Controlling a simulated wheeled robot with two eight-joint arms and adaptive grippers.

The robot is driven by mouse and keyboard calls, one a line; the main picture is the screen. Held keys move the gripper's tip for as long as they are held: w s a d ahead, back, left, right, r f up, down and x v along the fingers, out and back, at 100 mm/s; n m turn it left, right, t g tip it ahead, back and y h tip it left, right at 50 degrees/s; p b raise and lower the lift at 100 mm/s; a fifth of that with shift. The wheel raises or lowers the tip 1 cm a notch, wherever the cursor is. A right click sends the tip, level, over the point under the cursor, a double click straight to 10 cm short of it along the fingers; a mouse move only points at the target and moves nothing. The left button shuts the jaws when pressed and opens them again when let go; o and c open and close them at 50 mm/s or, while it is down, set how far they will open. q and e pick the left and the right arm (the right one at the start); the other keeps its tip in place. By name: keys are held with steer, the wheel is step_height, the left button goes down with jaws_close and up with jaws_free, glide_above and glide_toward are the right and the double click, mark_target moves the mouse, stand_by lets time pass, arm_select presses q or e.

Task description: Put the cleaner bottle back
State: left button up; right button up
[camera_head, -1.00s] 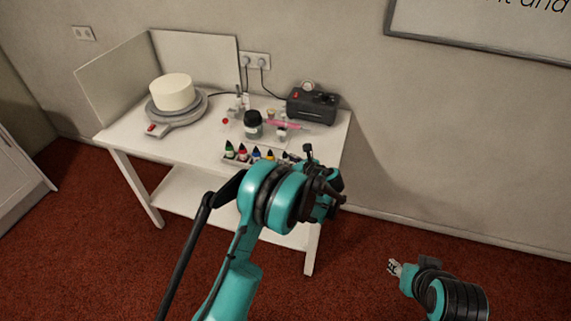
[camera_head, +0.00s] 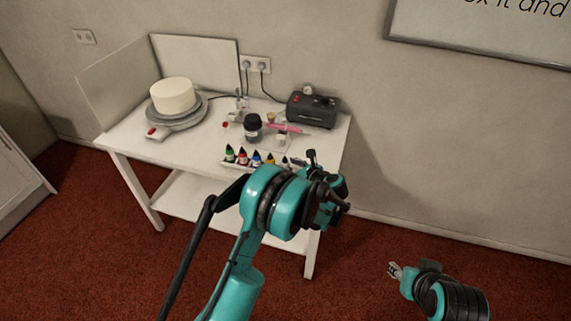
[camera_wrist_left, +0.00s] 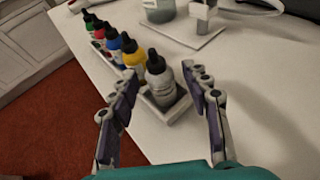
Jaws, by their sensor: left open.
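A pale clear bottle with a black cap, seemingly the cleaner bottle (camera_wrist_left: 160,84), stands upright in the near end of the white tray (camera_wrist_left: 182,110) in the left wrist view. In the head view it is small at the tray's right end, beside my left gripper (camera_head: 305,160). The left gripper (camera_wrist_left: 160,76) is open and empty. Its fingers flank the bottle with a gap on each side. My right gripper (camera_head: 394,270) is low at the right, away from the table; its opening is too small to judge.
Behind are a dark-lidded jar (camera_head: 253,128), a pink tool (camera_head: 287,128) and a black machine (camera_head: 313,109). A cake (camera_head: 172,95) sits on a turntable at left. The table's front edge is close.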

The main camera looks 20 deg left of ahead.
arm_select(q)
steer(key=p+v, duration=0.2)
steer(key=v, duration=0.8)
steer(key=s+a+r+n+g+h, duration=0.2)
steer(key=s+a+r+n+h, duration=0.4)
steer(key=s+r+n, duration=0.4)
steer(key=s+n+t+h, duration=0.1)
steer(key=s+n+h, duration=0.3)
steer(key=s+n, duration=1.1)
steer(key=s, duration=0.5)
steer(key=shift+d+n+h, duration=0.2)
steer(key=shift+n+h, duration=0.1)
